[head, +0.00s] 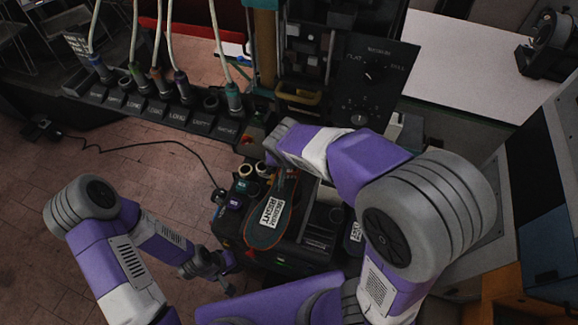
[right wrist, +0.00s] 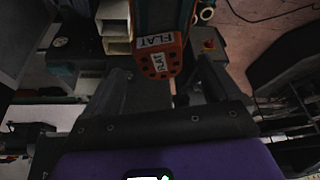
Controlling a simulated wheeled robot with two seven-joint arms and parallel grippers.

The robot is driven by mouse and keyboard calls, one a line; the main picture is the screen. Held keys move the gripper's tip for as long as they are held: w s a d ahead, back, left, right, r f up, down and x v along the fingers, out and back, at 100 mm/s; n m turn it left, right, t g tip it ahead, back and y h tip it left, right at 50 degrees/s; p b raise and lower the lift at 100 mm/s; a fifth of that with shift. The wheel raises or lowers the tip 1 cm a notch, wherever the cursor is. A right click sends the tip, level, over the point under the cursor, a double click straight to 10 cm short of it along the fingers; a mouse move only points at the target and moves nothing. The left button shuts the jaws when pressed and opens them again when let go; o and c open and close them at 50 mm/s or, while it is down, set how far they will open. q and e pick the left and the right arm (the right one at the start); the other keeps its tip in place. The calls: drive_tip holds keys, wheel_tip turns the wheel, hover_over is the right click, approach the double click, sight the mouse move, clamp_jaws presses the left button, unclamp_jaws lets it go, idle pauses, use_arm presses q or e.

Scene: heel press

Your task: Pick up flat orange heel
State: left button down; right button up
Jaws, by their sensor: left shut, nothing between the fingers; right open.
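The flat orange heel (right wrist: 163,69) shows in the right wrist view, with white labels reading FLAT and dark holes in its orange face. My right gripper (right wrist: 160,88) is open, with one dark finger on each side of the heel's near end; I cannot tell whether either touches it. In the head view my right arm covers this spot. A dark sole with an orange rim and a MEDIUM RIGHT label (head: 268,222) lies below the right wrist in the head view. My left gripper (head: 224,277) is shut and empty at the lower left, apart from the sole.
A rack (head: 150,108) with labelled slots and several cabled tools stands at the upper left. A dark panel with a FLAT dial (head: 372,75) stands behind my right arm. Small round pots (head: 243,187) sit left of the sole. The brick floor at left is open, crossed by a cable.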

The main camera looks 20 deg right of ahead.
drive_tip(key=shift+x, duration=1.15)
drive_tip(key=shift+c, duration=0.4)
drive_tip(key=c, duration=1.1)
